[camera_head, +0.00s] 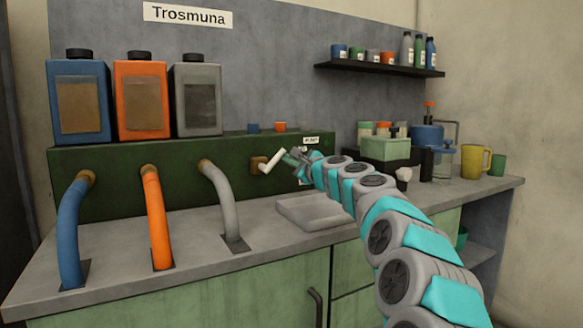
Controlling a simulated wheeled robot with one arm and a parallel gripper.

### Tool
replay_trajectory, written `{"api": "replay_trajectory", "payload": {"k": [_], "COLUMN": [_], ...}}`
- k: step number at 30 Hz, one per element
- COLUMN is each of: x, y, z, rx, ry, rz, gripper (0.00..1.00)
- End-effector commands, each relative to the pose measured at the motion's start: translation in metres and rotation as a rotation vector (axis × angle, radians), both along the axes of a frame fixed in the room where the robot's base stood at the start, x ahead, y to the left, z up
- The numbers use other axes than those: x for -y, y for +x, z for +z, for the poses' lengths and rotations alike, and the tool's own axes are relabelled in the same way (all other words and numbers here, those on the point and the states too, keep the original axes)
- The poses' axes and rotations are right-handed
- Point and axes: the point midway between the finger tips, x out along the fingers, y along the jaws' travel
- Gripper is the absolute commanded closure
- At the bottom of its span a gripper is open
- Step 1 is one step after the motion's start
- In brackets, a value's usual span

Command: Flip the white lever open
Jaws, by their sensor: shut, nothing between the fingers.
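The white lever (273,160) sticks out from a brown mount (258,165) on the front of the dark green panel (115,189), and slants up to the right. My gripper (288,155) is shut and empty at the upper right end of the lever. Its fingertips are very close to the lever's end; I cannot tell if they touch it. My arm comes in from the lower right and hides part of the panel and counter behind it.
Blue (70,210), orange (156,220) and grey (222,205) hoses run from the panel into the counter at left. A shallow grey tray (300,212) lies below my gripper. A green box (386,148), a yellow mug (474,162) and other containers stand at right.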

Motion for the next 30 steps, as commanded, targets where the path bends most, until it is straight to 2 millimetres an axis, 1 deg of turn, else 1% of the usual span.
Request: {"api": "replay_trajectory", "payload": {"k": [10,18,24,30], "x": [-0.011,-0.020,-0.025,-0.029], "y": [-0.007,-0.013,-0.016,-0.019], "z": [0.015,0.022,0.026,0.029], "rx": [0.185,0.308,0.372,0.412], "ry": [-0.273,-0.458,-0.553,-0.611], "rz": [0.000,0.000,0.002,0.002], "gripper": [1.00,1.00,1.00,1.00]}}
